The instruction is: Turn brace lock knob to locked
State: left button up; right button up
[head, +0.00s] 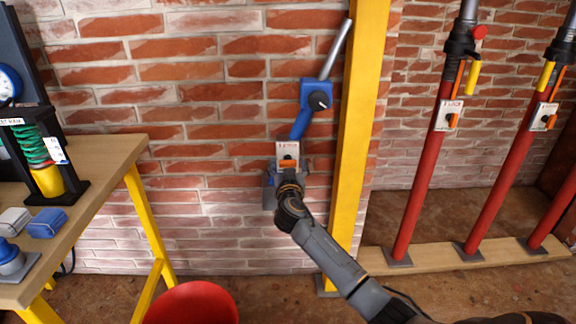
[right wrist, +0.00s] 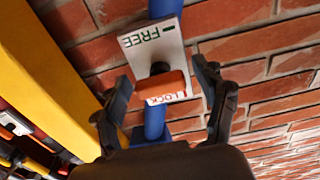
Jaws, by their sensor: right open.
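The brace lock knob, an orange bar handle (head: 287,164), sits on a white plate (head: 288,149) on the blue brace at the brick wall. In the right wrist view the knob (right wrist: 165,87) lies across the plate (right wrist: 155,48), which reads FREE at one end and LOCK at the other, partly covered by the bar. Which mark it points at I cannot tell. My right gripper (head: 289,184) is just below the knob. In the right wrist view its fingers (right wrist: 161,76) are open, one on each side of the knob, with gaps visible. My left gripper is not in view.
A yellow post (head: 358,120) stands close right of the brace. A wooden bench (head: 100,165) with a spring tester (head: 40,150) is at left, a red bucket (head: 192,303) below. Red props (head: 425,180) with similar orange knobs stand at right.

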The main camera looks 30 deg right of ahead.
jog(key=c, duration=1.2)
